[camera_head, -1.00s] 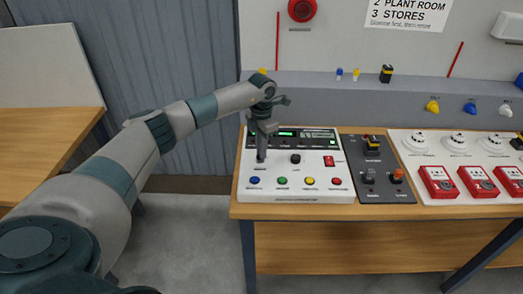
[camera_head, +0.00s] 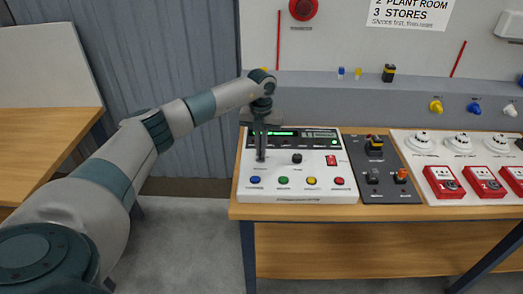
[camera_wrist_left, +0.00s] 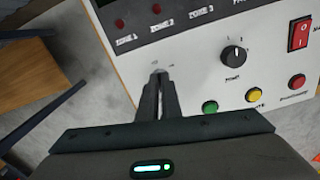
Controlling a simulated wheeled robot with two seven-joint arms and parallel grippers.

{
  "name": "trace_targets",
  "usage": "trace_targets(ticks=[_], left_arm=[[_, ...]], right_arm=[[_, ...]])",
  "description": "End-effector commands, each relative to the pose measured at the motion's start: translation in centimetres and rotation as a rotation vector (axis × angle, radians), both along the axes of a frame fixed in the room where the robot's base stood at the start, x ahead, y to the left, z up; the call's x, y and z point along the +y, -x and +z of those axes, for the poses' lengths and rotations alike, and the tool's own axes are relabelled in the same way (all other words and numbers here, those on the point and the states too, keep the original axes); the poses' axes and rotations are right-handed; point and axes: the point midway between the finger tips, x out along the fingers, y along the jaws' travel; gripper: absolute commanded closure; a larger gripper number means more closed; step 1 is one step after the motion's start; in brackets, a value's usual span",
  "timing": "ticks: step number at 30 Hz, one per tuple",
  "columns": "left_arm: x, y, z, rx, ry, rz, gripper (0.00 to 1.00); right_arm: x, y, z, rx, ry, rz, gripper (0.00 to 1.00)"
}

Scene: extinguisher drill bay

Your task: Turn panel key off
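The white alarm panel (camera_head: 278,168) sits at the left end of the wooden bench, its green display lit. My left gripper (camera_head: 260,158) points down at the panel's left part, left of the black rotary knob (camera_head: 297,158). In the left wrist view my left gripper's fingertips (camera_wrist_left: 159,76) are close together at the key position, around a small part that they almost fully hide. The panel key is barely visible between them, so its angle cannot be read. My right gripper is not in view.
A red rocker switch (camera_head: 331,160) and a row of coloured buttons, with a blue one (camera_head: 255,180) at the left, are near the gripper. A dark grey control box (camera_head: 377,188) stands right of the panel. Red call points (camera_head: 442,182) are farther right.

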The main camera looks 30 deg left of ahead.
Motion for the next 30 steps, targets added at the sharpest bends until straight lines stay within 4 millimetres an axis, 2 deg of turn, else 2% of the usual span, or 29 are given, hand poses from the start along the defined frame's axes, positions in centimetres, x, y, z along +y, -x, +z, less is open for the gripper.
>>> trace_targets(ticks=[9, 25, 28, 30], left_arm=[[0.13, -0.04, 0.12, -0.004, 0.001, 0.166, 1.0], [0.17, -0.05, 0.18, -0.004, 0.001, 0.203, 1.0], [0.17, -0.04, 0.17, -0.004, 0.001, 0.203, 0.77], [0.15, -0.03, 0.14, -0.003, 0.0, 0.202, 0.77]], right_arm=[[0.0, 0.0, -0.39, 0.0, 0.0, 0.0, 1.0], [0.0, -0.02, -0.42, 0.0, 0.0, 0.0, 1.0], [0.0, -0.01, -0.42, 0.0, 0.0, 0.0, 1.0], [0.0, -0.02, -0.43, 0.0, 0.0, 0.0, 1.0]])
